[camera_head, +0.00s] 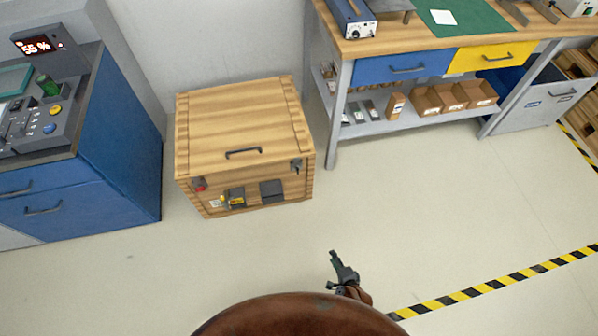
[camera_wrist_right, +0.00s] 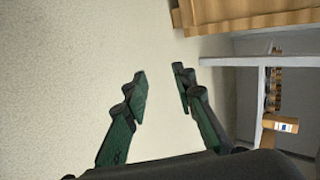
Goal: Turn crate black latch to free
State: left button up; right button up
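A wooden crate (camera_head: 240,130) with a closed lid stands on the floor against the back wall in the head view. Its black latch (camera_head: 296,165) is at the right end of the front top edge; a red latch (camera_head: 199,184) is at the left end. A dark handle (camera_head: 243,153) lies on the lid. My right gripper (camera_head: 341,267) is in front of the crate and to its right, well apart from it. In the right wrist view, its fingers (camera_wrist_right: 158,80) are spread with nothing between them, and part of the crate (camera_wrist_right: 235,12) shows at the top. My left gripper is not in view.
A blue control cabinet (camera_head: 110,150) stands left of the crate. A workbench (camera_head: 337,110) with drawers and a shelf of small boxes stands to the right. The floor (camera_head: 240,255) before the crate is clear, with black-yellow tape (camera_head: 500,281) at right.

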jog(key=w+a+r+m+t+b, duration=0.2)
jog(key=w+a+r+m+b, duration=0.25)
jog(key=w, duration=0.45)
jog(key=w+a+r+m+t+b, duration=0.35)
jog(key=w+m, duration=0.25)
jog(key=w, duration=0.2)
jog(key=m+t+b, duration=0.2)
jog(key=m+b, duration=0.2)
jog(key=m, duration=0.4)
send_near(298, 171)
jog(key=w, duration=0.5)
jog(key=w+a+b, duration=0.1)
jog(key=w, duration=0.2)
jog(key=shift+w+a+f, duration=0.1)
jog(key=shift+a, duration=0.05)
jog(key=shift+w+a, duration=0.1)
jog(key=shift+w, duration=0.4)
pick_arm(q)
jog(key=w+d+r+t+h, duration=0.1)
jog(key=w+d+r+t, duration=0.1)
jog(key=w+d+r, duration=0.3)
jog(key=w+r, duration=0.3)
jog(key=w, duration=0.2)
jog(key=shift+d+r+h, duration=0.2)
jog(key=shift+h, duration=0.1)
pick_arm(e)
grip_shut()
